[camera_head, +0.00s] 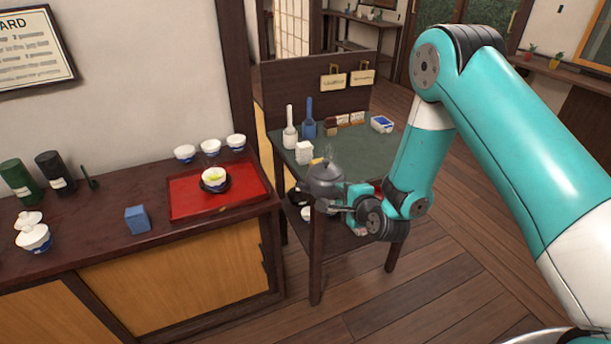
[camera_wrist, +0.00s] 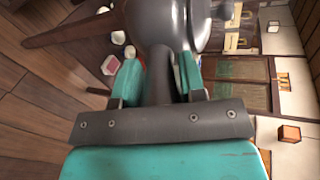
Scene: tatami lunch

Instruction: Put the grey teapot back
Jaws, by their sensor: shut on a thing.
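The grey teapot (camera_head: 324,177) is in the air in front of the small green-topped table's near left edge, in the head view. My gripper (camera_head: 352,198) is shut on its handle from the right. In the wrist view the teapot's dark round body (camera_wrist: 165,22) fills the top middle, and the handle runs down between the two teal fingers of my gripper (camera_wrist: 158,78). Faint steam shows above the teapot. I cannot tell from these views whether it touches the table edge.
The small table (camera_head: 360,148) holds white and blue brushes, a white box and a blue-and-white dish (camera_head: 382,124). Left, the long counter (camera_head: 90,215) holds a red tray (camera_head: 190,190) with a bowl, several cups, dark canisters and a blue block (camera_head: 138,219). The wooden floor in front is clear.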

